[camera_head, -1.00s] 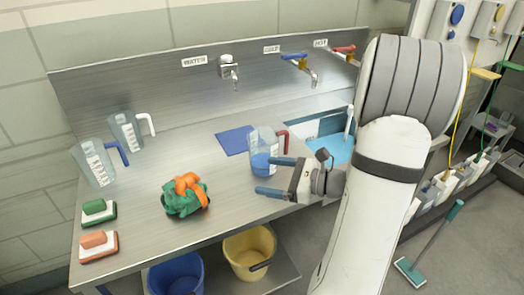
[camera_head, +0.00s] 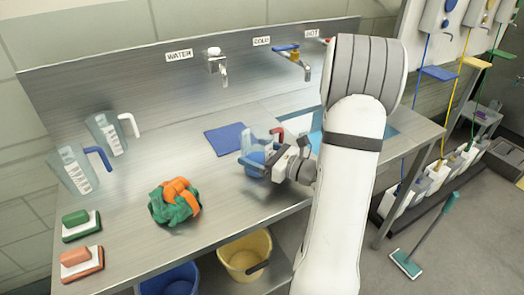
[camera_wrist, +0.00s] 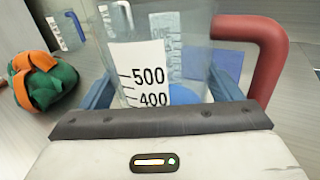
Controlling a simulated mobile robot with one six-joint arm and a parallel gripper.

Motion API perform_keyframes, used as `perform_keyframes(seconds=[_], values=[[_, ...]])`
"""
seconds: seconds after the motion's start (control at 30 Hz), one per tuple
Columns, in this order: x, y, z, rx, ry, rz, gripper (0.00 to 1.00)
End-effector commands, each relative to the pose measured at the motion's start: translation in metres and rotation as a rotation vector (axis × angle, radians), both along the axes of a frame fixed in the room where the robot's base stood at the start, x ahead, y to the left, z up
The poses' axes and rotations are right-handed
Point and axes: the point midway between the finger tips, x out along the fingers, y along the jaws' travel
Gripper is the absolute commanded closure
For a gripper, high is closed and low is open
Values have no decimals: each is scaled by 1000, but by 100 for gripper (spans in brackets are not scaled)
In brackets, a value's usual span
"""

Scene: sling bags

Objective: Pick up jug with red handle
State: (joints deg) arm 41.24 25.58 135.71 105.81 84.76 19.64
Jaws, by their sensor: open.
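The jug with the red handle (camera_wrist: 185,45) is a clear measuring jug with a white scale label and some blue in its lower part. It stands upright on the steel counter. It also shows in the head view (camera_head: 257,146), where my gripper hides part of it. Its red handle (camera_wrist: 262,50) is on the right in the wrist view. My gripper (camera_head: 254,156) is open, with one blue finger on each side of the jug's body. I cannot tell whether the fingers touch it.
A green and orange cloth bundle (camera_head: 174,202) lies left of the jug. Jugs with a blue handle (camera_head: 75,168) and a white handle (camera_head: 108,135) stand at the far left. A blue mat (camera_head: 226,139) lies behind. Taps (camera_head: 218,65) are on the back wall, and a sink is at the right.

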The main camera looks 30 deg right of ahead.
Motion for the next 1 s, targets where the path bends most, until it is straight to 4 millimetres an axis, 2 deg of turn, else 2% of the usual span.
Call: perform_keyframes(seconds=[0.13, 0.37, 0.83, 1.0], values=[[10, 6, 0, -1, 0, 0, 15], [11, 6, 0, -1, 0, -2, 15], [10, 5, 0, -1, 1, -3, 53], [10, 5, 0, -1, 0, -3, 55]])
